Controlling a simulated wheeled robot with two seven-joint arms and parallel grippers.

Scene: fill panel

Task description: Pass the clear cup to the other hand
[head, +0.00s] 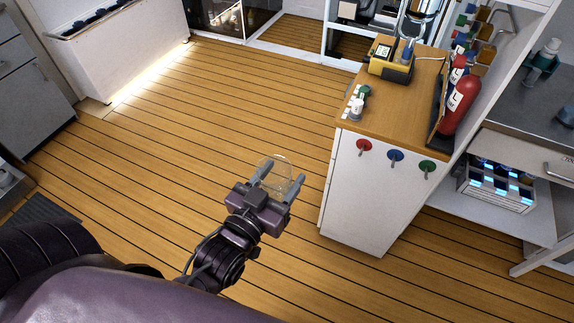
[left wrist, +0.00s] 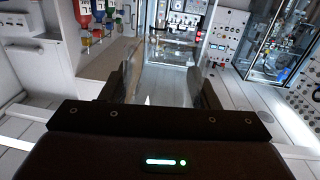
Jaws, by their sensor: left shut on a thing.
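My left gripper (head: 275,185) is in the lower middle of the head view, above the plank floor. Its two grey fingers are shut on a clear cup (head: 274,167), whose round see-through rim shows between and beyond the fingertips. In the left wrist view the clear cup (left wrist: 168,85) shows faintly between the two dark fingers, and the room shows through it. How full the cup is cannot be told. My right gripper is not in either view.
A wood-topped white cabinet (head: 352,190) stands to the right of the gripper, with red, blue and green valves on its front. A yellow device (head: 390,62) and a red fire extinguisher (head: 461,101) are on it. The plank floor (head: 200,130) is clear.

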